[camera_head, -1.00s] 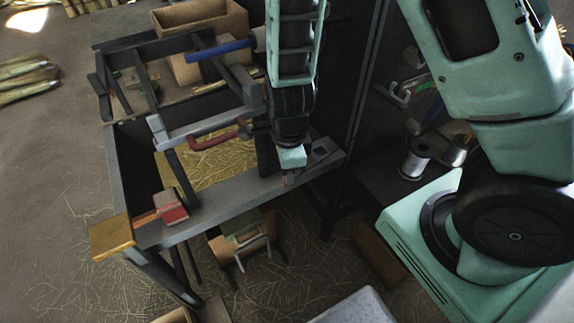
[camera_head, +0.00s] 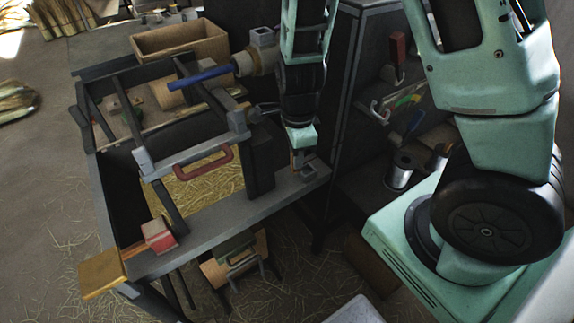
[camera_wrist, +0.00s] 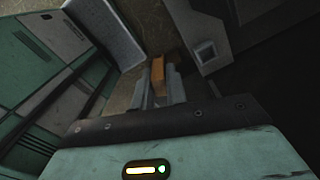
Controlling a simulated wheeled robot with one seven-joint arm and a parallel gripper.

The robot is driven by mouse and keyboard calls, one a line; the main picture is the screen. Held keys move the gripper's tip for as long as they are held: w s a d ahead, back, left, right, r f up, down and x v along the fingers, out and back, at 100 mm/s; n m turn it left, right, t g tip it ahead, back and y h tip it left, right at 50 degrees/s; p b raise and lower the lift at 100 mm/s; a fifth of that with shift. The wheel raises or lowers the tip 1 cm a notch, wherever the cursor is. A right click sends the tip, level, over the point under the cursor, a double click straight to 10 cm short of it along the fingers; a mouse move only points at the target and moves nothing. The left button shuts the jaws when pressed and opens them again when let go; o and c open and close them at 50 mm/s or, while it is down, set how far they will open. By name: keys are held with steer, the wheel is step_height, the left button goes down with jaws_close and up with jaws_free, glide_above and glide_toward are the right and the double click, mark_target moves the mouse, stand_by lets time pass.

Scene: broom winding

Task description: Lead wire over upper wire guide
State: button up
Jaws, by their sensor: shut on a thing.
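My gripper (camera_head: 297,168) points down at the right end of the grey bench rail, close to a small square grey socket (camera_head: 313,170). In the wrist view my gripper (camera_wrist: 160,84) is shut on a small orange-brown block (camera_wrist: 158,67); the square socket (camera_wrist: 206,52) shows to its right. A grey frame with a crossbar (camera_head: 195,153) and a red handle (camera_head: 205,165) stands left of my gripper. I cannot tell which part is the upper wire guide. No wire strand can be made out. Metal spools, one of them silvery (camera_head: 400,171), stand on a shelf at the right.
A dark cabinet (camera_head: 345,75) rises just right of my gripper. A blue-handled rod (camera_head: 200,77) juts out above the bench. A red block (camera_head: 158,235) sits at the near left end, beside a wooden plate (camera_head: 102,274). The floor at left is open.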

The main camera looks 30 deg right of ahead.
steer(key=w+d+r+p, duration=0.2)
steer(key=d+r, duration=0.5)
steer(key=d, duration=0.2)
steer(key=w+a+r+p, duration=0.1)
steer(key=w+r+p, duration=0.2)
steer(key=r+p, duration=1.95)
steer(key=w+a+r, duration=0.1)
steer(key=w+r, duration=0.1)
steer(key=w, duration=0.5)
steer(key=w+a+r, duration=0.2)
steer(key=w, duration=0.4)
step_height(320, 180, down, 7)
steer(key=b, duration=0.3)
steer(key=shift+w+b, duration=0.15)
steer(key=shift+b, duration=0.2)
